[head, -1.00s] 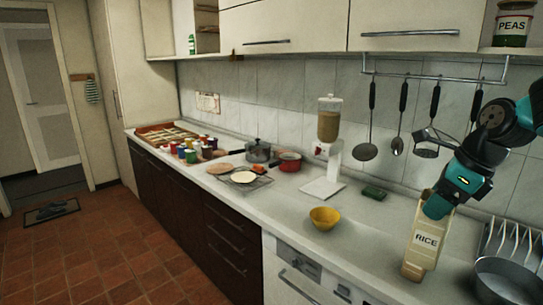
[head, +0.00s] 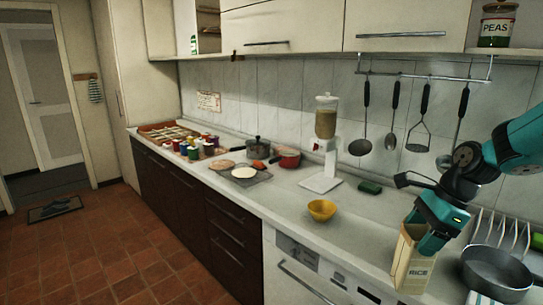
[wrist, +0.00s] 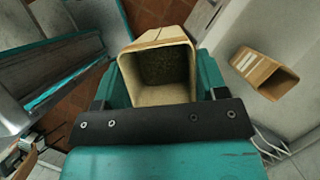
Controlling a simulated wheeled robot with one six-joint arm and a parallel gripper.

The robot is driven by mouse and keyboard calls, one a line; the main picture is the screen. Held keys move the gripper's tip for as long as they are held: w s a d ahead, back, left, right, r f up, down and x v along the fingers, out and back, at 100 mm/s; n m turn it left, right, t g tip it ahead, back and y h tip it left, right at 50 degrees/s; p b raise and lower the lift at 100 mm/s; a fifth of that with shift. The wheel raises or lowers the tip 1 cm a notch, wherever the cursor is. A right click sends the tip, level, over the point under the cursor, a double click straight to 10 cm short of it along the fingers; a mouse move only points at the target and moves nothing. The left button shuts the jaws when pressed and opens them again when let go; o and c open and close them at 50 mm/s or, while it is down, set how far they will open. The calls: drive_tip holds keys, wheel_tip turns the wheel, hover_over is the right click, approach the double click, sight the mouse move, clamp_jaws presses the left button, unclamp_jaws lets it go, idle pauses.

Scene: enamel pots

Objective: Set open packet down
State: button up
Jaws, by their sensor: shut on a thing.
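The open packet is a beige box labelled RICE (head: 409,262), near the front of the counter at the lower right of the head view. My gripper (head: 431,228) is shut on its upper part from the right. In the wrist view, the packet's open mouth (wrist: 158,42) faces the camera between my teal fingers (wrist: 165,88), with dark, grainy contents inside. The packet stands nearly upright in the head view. Its base is at the picture's lower part, and I cannot tell whether it touches the counter (head: 345,235).
A yellow bowl (head: 321,210) stands left of the packet, and a grey pan (head: 497,270) and rack (head: 500,232) are close on the right. A second beige open box (wrist: 262,72) shows in the wrist view. Clear counter lies between bowl and packet.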

sight(402, 292)
drive_tip(key=f+n+g, duration=0.1)
drive_tip(key=f+n, duration=0.2)
drive_tip(key=s+a+f+n+g, duration=0.1)
drive_tip(key=f+n, duration=0.2)
drive_tip(key=f, duration=0.1)
drive_tip(key=f+n+g+h, duration=0.1)
drive_tip(key=f+n, duration=0.1)
drive_tip(key=f, duration=0.1)
drive_tip(key=shift+s+a+f+n, duration=0.15)
drive_tip(key=shift+s+f+n, duration=0.1)
drive_tip(key=shift+s+n, duration=0.15)
drive_tip(key=s+f+n+g+h, duration=0.2)
drive_tip(key=s+f+n, duration=0.3)
drive_tip(key=f+n, duration=0.5)
drive_tip(key=shift+a+f+n+h, duration=0.3)
drive_tip(key=shift+f+h, duration=0.1)
drive_tip(key=shift+h, duration=0.4)
